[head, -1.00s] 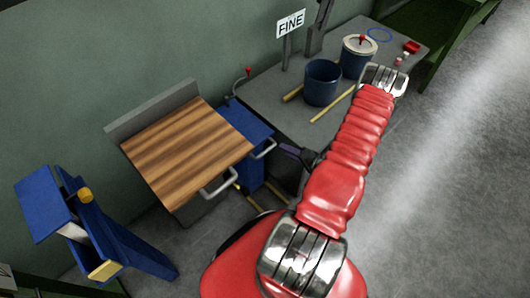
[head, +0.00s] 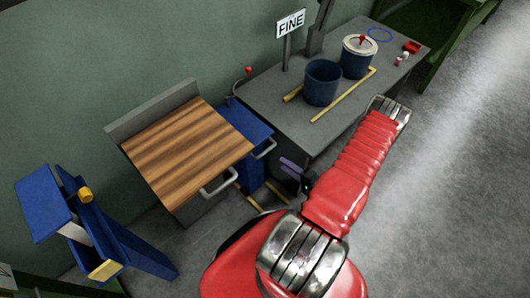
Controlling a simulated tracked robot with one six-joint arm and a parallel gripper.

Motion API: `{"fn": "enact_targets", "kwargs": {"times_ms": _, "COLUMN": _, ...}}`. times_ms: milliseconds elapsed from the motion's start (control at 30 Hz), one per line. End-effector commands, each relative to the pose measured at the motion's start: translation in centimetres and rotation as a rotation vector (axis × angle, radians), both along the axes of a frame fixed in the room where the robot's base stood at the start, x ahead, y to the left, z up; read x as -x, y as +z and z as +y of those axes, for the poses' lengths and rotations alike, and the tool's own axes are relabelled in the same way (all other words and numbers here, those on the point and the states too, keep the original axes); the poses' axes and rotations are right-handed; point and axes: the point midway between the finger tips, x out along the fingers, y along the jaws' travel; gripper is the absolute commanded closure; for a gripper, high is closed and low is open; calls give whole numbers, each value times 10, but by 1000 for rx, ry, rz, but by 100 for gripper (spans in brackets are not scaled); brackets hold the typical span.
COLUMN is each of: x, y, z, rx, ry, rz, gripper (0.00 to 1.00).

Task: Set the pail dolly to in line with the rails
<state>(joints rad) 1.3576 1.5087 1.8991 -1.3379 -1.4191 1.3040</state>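The pail dolly is not clear to me; a blue unit (head: 245,124) with a pale handle (head: 264,149) stands between the wood-topped cabinet and the grey bench, and may be it. Yellow strips (head: 276,192) lie on the floor by its foot, partly hidden by my arm. Other yellow rails (head: 332,105) lie on the bench beside a dark blue open pail (head: 322,83) and a lidded pail (head: 358,57). My gripper (head: 296,172), a dark end with a purple part, shows left of my red arm, near the blue unit and apart from the handle. Its opening cannot be made out.
The wood-topped cabinet (head: 185,148) with its own handle (head: 220,181) stands left. A blue stand (head: 95,228) is at lower left. Open floor (head: 450,190) lies at right.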

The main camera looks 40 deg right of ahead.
Motion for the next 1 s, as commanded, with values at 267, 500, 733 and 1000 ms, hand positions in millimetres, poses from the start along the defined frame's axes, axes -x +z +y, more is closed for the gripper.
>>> {"fn": "enact_targets", "kwargs": {"times_ms": 267, "x": -27, "y": -6, "z": 2, "rx": 0, "ry": 3, "rz": 1, "gripper": 68}}
{"fn": "enact_targets", "kwargs": {"times_ms": 500, "x": -54, "y": -11, "z": 3, "rx": 0, "ry": 3, "rz": 0, "gripper": 68}}
{"fn": "enact_targets", "kwargs": {"times_ms": 733, "x": -80, "y": -17, "z": 4, "rx": 1, "ry": 3, "rz": 0, "gripper": 68}}
{"fn": "enact_targets", "kwargs": {"times_ms": 1000, "x": -112, "y": -23, "z": 4, "rx": 1, "ry": 3, "rz": 0, "gripper": 68}}
